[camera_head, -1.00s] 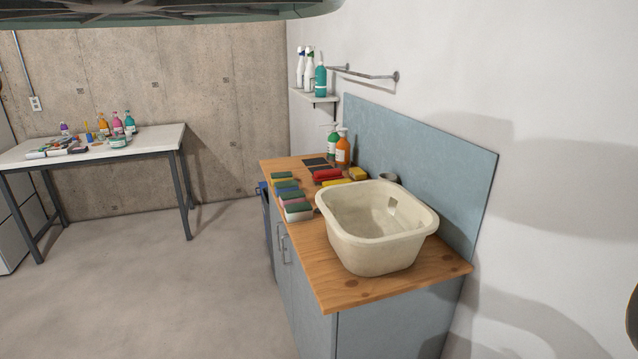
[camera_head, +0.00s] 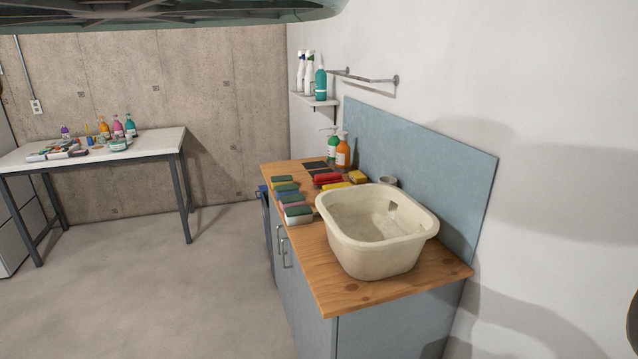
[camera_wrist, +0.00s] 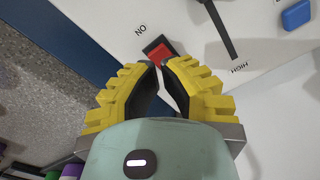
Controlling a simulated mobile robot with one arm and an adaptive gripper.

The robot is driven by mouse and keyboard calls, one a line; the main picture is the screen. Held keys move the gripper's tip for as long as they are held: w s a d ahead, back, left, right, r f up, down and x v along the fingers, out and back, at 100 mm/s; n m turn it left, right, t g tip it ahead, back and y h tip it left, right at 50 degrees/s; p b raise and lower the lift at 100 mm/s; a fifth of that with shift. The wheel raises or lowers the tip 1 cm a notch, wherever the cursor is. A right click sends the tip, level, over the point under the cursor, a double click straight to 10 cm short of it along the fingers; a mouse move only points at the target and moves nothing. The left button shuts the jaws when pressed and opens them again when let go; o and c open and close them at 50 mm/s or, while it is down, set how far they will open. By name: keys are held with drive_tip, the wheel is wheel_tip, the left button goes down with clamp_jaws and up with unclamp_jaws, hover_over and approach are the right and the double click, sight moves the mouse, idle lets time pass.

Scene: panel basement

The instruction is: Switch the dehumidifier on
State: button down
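In the wrist view, a rocker switch with a red face and dark housing (camera_wrist: 159,49) sits on a white panel, the dehumidifier's surface (camera_wrist: 208,71). An "ON" label (camera_wrist: 140,30), upside down in this view, is printed beside the switch. My gripper (camera_wrist: 160,65) has yellow ribbed fingers with dark pads. Its tips are drawn nearly together, with only a narrow gap and nothing held between them. The tips lie right at the switch's edge in the picture; I cannot tell whether they touch it. The dehumidifier and gripper are not visible in the head view.
The wrist view also shows a dark lever (camera_wrist: 222,30), a "HIGH" label (camera_wrist: 239,66) and a blue button (camera_wrist: 296,15). In the head view, a cream basin (camera_head: 345,235) stands on a wooden counter (camera_head: 400,289). A white table (camera_head: 165,139) holds bottles. Floor between them is clear.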

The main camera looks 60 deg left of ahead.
drive_tip(key=shift+f+b, duration=1.4)
drive_tip(key=shift+f, duration=0.35)
idle(0.9)
drive_tip(key=shift+r+p, duration=1.95)
drive_tip(key=shift+r, duration=1.6)
drive_tip(key=shift+w, duration=0.1)
